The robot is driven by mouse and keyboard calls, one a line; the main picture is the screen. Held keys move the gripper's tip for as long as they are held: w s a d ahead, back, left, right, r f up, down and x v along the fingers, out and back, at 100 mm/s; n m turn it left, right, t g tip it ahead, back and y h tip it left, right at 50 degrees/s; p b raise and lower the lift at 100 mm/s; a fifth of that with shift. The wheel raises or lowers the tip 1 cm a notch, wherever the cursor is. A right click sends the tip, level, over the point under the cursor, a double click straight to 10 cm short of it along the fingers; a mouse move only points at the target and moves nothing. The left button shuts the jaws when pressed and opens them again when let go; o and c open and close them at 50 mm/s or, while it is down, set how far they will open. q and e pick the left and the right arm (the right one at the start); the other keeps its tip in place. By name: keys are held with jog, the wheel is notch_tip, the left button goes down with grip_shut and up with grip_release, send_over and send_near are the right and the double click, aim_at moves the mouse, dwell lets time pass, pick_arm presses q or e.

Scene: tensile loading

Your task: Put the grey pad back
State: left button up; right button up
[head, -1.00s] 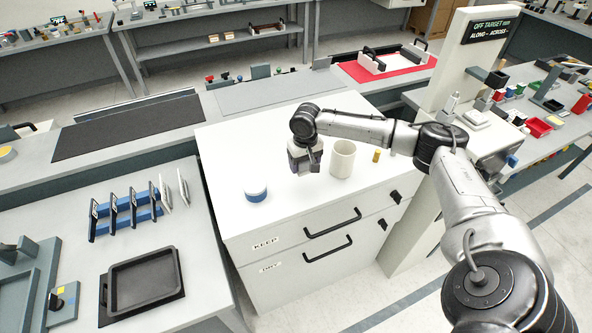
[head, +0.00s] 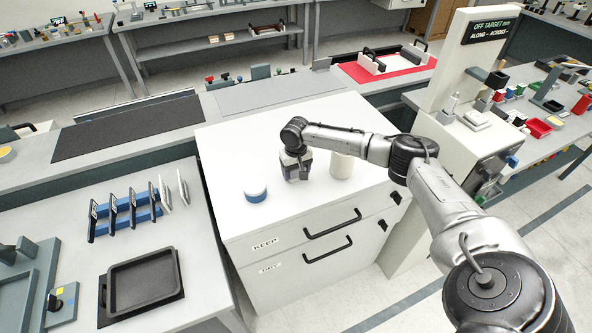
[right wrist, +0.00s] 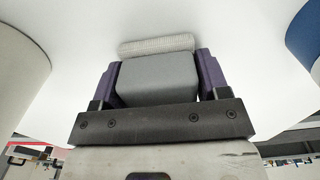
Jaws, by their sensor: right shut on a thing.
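My right gripper (head: 297,174) points down over the white cabinet top (head: 232,150), between a white cup and a blue-and-white round tub. In the right wrist view its purple fingers (right wrist: 158,80) are shut on the grey pad (right wrist: 158,78), a grey block with a pale, textured strip along its far edge. In the head view the pad is mostly hidden by the gripper. It is low over the cabinet top; I cannot tell if it touches. My left gripper is not in view.
The white cup (head: 342,165) stands close to the right of the gripper, partly behind my arm. The blue-and-white tub (head: 255,191) stands to its left. The cabinet top's front is clear. A black tray (head: 143,281) and a blue rack (head: 134,214) are on the left bench.

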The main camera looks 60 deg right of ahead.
jog(key=o, duration=0.8)
notch_tip(320, 180, up, 12)
jog(key=shift+r, duration=0.1)
dwell(0.5)
